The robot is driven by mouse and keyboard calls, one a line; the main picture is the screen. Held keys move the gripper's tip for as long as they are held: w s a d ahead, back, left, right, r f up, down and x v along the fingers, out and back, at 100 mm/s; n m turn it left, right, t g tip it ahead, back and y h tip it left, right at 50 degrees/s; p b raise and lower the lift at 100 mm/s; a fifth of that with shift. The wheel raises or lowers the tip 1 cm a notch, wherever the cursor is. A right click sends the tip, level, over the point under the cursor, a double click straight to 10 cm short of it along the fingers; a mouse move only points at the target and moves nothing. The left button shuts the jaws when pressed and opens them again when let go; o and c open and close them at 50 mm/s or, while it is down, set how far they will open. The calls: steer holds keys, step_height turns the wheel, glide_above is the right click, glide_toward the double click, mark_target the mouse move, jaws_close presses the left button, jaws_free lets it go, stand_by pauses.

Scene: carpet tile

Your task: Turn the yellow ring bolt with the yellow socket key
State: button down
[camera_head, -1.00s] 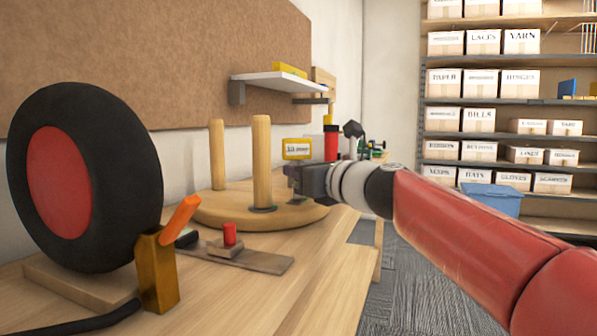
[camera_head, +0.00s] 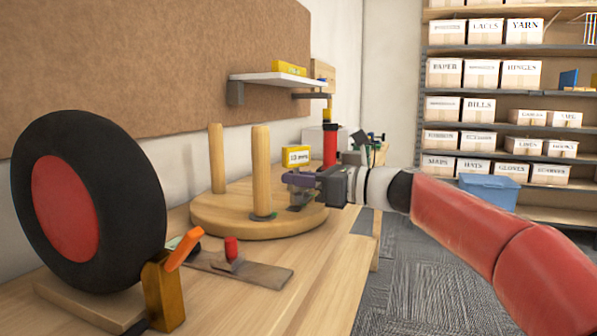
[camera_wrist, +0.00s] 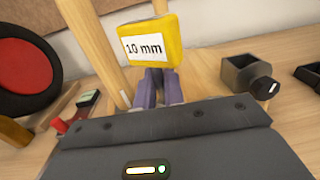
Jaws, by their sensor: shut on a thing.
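My gripper (camera_head: 296,181) is shut on the yellow socket key (camera_head: 296,156), over the right part of a round wooden base (camera_head: 220,222). In the wrist view, the key's yellow block with a white "10 mm" label (camera_wrist: 150,45) stands just beyond the purple fingertips (camera_wrist: 158,88). The block is above the fingers in the head view. The key's lower end is hidden or too small to make out. I cannot pick out the yellow ring bolt; whether the key is on it I cannot tell.
Two wooden posts (camera_head: 261,170) rise from the base left of my gripper. A red cylinder (camera_head: 330,148) stands behind it. A black wheel with a red hub (camera_head: 66,208) and an orange-handled block (camera_head: 165,290) stand at left.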

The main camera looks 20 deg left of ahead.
mark_target(307, 155)
steer(key=shift+w+r+n+g+p, duration=0.1)
steer(key=shift+n+g+p, duration=0.9)
steer(key=shift+g+p, duration=0.85)
steer(key=shift+r+n+g+p, duration=0.1)
steer(key=shift+n+g+p, duration=0.9)
steer(key=shift+g+p, duration=0.8)
steer(key=shift+w+f+n+g+h, duration=0.1)
steer(key=shift+f+n+g+h, duration=0.15)
steer(key=shift+n+g, duration=0.55)
steer(key=shift+n+g+h, duration=0.45)
steer(key=shift+n+g, duration=0.05)
steer(key=shift+g, duration=0.15)
steer(key=shift+m+t+y+b, duration=0.3)
steer(key=shift+m+t+b, duration=0.2)
steer(key=shift+t+b, duration=0.3)
steer(key=shift+r, duration=0.15)
step_height(307, 155, up, 2)
steer(key=shift+r+p, duration=0.2)
steer(key=shift+p, duration=0.9)
steer(key=shift+r, duration=1)
